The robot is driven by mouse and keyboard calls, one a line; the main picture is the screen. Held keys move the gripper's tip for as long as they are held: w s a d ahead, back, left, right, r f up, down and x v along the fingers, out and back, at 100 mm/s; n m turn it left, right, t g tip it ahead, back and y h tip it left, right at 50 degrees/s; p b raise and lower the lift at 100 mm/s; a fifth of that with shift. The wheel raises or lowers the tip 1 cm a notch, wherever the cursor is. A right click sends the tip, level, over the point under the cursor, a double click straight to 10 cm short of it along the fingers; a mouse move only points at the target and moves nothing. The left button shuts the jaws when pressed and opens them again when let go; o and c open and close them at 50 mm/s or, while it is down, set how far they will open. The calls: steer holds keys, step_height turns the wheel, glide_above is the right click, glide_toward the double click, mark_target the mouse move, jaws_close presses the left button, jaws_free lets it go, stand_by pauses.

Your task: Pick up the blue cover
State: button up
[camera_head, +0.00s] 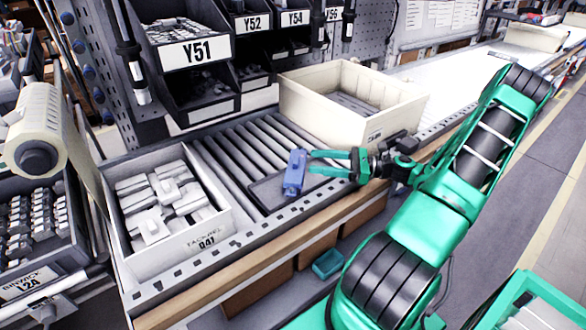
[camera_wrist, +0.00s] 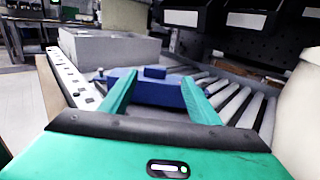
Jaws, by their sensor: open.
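In the wrist view the blue cover (camera_wrist: 150,88) lies crosswise just beyond and between my fingertips. My gripper (camera_head: 311,162) is open, with its two green fingers pointing left at the cover. In the wrist view my gripper (camera_wrist: 160,92) shows its fingers spread, with the cover's near side between their tips. I cannot tell whether the fingers touch it.
A white bin of pale parts (camera_head: 221,238) stands left on the conveyor. Dark shelf bins (camera_head: 195,52) hang at the back.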

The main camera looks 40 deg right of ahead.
mark_target(296, 159)
steer(key=shift+x, duration=1.2)
steer(key=shift+s+a+x, duration=0.15)
steer(key=shift+x, duration=1.15)
steer(key=shift+s+a+x, duration=0.1)
steer(key=shift+s+x, duration=0.05)
steer(key=shift+x, duration=1.15)
steer(key=shift+r, duration=0.15)
steer(key=shift+c, duration=0.3)
steer(key=c, duration=1.2)
step_height(296, 159, up, 10)
